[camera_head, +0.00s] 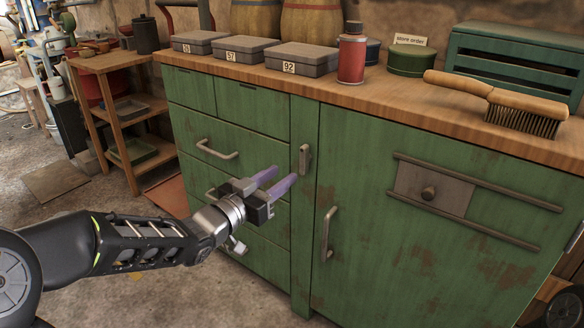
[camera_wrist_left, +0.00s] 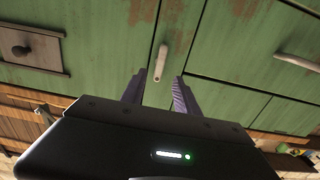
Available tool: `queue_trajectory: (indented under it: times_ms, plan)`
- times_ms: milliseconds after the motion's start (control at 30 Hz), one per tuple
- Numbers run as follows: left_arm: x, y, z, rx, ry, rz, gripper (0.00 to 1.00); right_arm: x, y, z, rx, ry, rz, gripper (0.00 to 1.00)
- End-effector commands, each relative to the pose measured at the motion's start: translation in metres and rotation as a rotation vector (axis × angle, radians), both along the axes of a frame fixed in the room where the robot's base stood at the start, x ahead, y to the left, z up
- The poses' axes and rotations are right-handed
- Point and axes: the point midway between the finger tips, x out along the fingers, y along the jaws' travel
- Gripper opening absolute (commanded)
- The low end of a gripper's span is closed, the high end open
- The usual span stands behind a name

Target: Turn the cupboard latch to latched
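The cupboard latch (camera_head: 304,158) is a small grey upright bar on the narrow green post between the drawers and the door of the cupboard (camera_head: 370,220). It also shows in the left wrist view (camera_wrist_left: 161,61), where the picture is turned over, upright and just beyond the fingertips. My left gripper (camera_head: 283,177) is in front of the drawers, pointing at the post. In the left wrist view its two purple fingers (camera_wrist_left: 161,77) are apart with nothing between them, in line with the latch. Contact with the latch does not show. My right gripper is not in view.
A door handle (camera_head: 328,234) stands out right of the post, and a drawer handle (camera_head: 217,150) to the left. A sliding panel with a knob (camera_head: 430,192) sits on the door. The worktop (camera_head: 400,108) above carries boxes, a red bottle (camera_head: 352,58) and a brush (camera_head: 500,103).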

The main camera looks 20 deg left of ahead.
Motion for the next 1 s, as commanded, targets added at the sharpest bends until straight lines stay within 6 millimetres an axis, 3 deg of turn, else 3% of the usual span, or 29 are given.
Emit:
queue_trajectory:
  times_ms: [267, 700, 1000]
  plan:
    - [0.006, -0.002, -0.001, -0.001, 0.000, 0.001, 0.37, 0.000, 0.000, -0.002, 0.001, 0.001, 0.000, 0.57]
    - [0.062, -0.025, -0.003, -0.001, 0.002, 0.000, 0.37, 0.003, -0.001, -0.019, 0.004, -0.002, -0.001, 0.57]
    - [0.073, -0.029, -0.001, -0.001, 0.003, 0.001, 0.37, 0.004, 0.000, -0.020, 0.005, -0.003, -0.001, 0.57]
